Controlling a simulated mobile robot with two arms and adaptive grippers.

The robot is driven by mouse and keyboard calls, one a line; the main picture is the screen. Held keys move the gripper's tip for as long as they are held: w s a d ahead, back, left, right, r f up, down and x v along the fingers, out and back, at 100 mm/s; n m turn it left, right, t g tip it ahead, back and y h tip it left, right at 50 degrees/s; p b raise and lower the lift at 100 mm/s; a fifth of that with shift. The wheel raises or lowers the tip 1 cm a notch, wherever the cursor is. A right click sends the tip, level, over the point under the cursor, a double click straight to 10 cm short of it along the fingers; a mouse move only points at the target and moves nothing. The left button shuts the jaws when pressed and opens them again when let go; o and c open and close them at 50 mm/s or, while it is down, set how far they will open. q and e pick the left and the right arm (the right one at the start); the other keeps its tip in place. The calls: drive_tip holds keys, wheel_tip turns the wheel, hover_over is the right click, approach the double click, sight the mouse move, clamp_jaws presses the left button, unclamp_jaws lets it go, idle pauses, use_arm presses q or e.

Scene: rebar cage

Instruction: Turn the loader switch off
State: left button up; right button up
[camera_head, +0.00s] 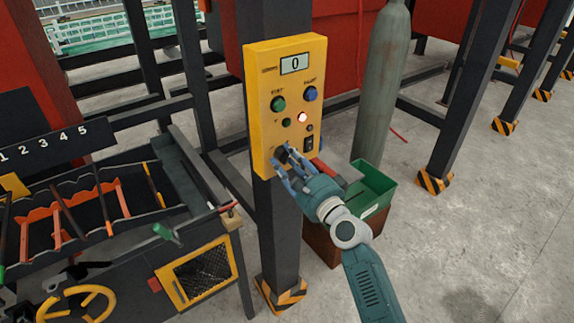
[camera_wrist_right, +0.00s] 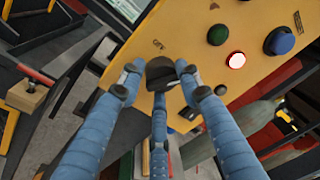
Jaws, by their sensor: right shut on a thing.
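The yellow control panel (camera_head: 259,108) is fixed to a dark post, with a display reading 0, a green button, a blue button and a lit lamp. A dark rotary knob (camera_head: 282,154) sits at its lower left; I take it to be the loader switch. The knob (camera_wrist_right: 163,82) also shows in the right wrist view, between the fingers. My right gripper (camera_head: 281,164) is shut on this knob, with its blue fingers around it. In the right wrist view my right gripper (camera_wrist_right: 157,80) covers part of the knob, and its turned position is hard to read. My left gripper is not in view.
A black rocker switch (camera_head: 309,144) is just right of the knob. A green open bin (camera_head: 373,186) and a grey gas cylinder (camera_head: 382,85) stand right of the post. A machine with numbered slots (camera_head: 45,143) is at left. Floor at right is clear.

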drive_tip(key=n+b, duration=0.1)
drive_tip(key=n, duration=0.1)
drive_tip(key=n+b, duration=0.2)
drive_tip(key=shift+d+f, duration=0.1)
drive_tip(key=shift+f, duration=0.1)
drive_tip(key=shift+w+d+n+y+b, duration=0.1)
drive_tip(key=shift+n+y+b, duration=0.45)
drive_tip(key=shift+n+b, duration=1.95)
drive_tip(key=shift+w+d+n+y+b, duration=0.1)
drive_tip(key=shift+n+y+b, duration=0.45)
drive_tip(key=shift+n+b, duration=1.95)
drive_tip(key=shift+a+r+n+p, duration=0.1)
drive_tip(key=shift+n+p, duration=0.75)
drive_tip(key=shift+n, duration=0.25)
drive_tip(key=o, duration=1.1)
drive_tip(key=shift+s, duration=0.1)
